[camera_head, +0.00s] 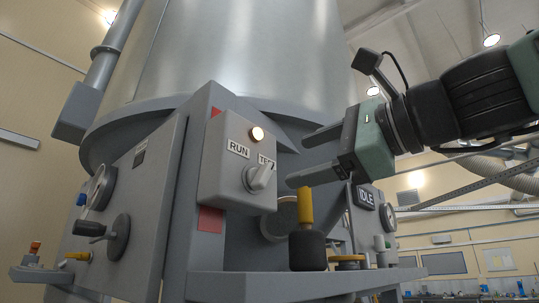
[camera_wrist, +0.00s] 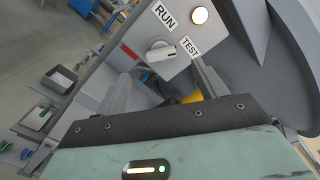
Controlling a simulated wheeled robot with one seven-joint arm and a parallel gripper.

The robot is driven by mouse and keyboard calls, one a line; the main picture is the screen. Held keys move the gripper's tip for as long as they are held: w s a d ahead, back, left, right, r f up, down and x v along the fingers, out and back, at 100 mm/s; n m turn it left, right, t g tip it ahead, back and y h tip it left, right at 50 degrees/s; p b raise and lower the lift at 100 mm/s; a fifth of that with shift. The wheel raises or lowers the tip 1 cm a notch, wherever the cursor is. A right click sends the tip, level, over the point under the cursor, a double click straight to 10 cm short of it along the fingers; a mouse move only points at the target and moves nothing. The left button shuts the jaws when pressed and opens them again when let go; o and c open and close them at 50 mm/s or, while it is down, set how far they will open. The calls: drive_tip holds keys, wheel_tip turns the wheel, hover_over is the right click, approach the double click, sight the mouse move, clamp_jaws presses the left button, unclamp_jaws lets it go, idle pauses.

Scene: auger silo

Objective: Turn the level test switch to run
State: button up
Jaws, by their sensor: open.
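The level test switch is a white rotary knob (camera_head: 259,178) on a grey box (camera_head: 216,178). A RUN label (camera_head: 238,148) is at its upper left and a TEST label (camera_head: 266,161) at its upper right. The knob's pointer leans toward TEST. A lit lamp (camera_head: 257,134) sits above. My gripper (camera_head: 298,161) is open and empty, to the right of the knob and apart from it. In the wrist view the knob (camera_wrist: 160,50) lies beyond and between my two fingers (camera_wrist: 164,74), touching neither.
A yellow-topped handle on a black base (camera_head: 307,247) stands below my gripper. An IDLE sign (camera_head: 365,198) is to the right. The silo body (camera_head: 235,50) rises behind.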

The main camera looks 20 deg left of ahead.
sight(266, 172)
drive_tip(key=p+x, duration=0.2)
drive_tip(key=x, duration=0.6)
drive_tip(key=shift+a+p, duration=0.15)
drive_tip(key=shift+p, duration=0.2)
drive_tip(key=c, duration=1)
